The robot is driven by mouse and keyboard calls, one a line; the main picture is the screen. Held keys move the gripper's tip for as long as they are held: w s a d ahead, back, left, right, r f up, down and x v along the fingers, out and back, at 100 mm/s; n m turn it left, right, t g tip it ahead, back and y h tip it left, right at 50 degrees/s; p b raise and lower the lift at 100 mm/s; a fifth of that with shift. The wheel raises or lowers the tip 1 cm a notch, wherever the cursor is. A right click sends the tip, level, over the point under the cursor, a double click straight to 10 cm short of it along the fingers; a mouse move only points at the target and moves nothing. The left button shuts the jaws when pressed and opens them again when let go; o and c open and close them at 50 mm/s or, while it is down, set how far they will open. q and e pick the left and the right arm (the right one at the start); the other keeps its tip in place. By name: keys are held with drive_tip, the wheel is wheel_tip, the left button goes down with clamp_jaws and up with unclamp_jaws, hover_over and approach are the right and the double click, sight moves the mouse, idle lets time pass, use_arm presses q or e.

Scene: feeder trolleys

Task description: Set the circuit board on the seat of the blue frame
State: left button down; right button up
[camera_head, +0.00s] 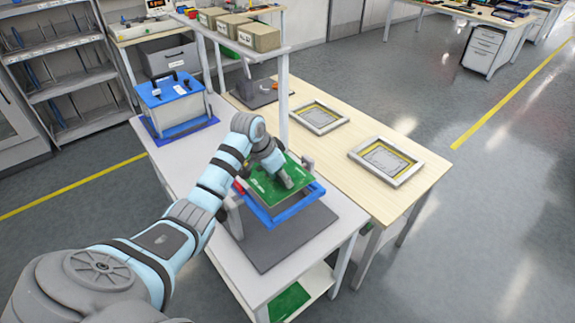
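The green circuit board (262,184) is over the blue frame (291,211), shifted toward the frame's far side in the picture. I cannot tell whether it rests on the seat or is just above it. The blue frame is on a dark grey mat (283,243), between grey uprights. My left gripper (286,181) points down at the board's middle and seems to touch it. Its fingers are too small and too hidden to show whether they grip the board. My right gripper is not in view.
The white bench (176,167) also holds a blue case (172,98) at its far end. The wooden table (398,206) on the right carries two framed trays (363,154), (300,118). Cardboard boxes (259,37) stand on a raised shelf. Another green board (290,300) lies below.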

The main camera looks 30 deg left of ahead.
sight(281, 185)
use_arm(q)
drive_tip(key=shift+s+f, duration=0.3)
drive_tip(key=shift+s, duration=0.1)
drive_tip(key=shift+f, duration=0.25)
drive_tip(key=shift+w+d+f, duration=0.1)
drive_tip(key=shift+w+f, duration=0.6)
drive_tip(key=shift+w, duration=0.25)
drive_tip(key=shift+s+r, duration=0.2)
drive_tip(key=shift+s, duration=0.7)
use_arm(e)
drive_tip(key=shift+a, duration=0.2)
use_arm(q)
drive_tip(key=shift+w+f, duration=0.1)
drive_tip(key=shift+w, duration=0.1)
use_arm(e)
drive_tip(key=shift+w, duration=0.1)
use_arm(q)
drive_tip(key=shift+w, duration=0.2)
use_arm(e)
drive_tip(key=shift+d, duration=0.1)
use_arm(q)
drive_tip(key=shift+f+b, duration=0.3)
drive_tip(key=shift+f, duration=0.6)
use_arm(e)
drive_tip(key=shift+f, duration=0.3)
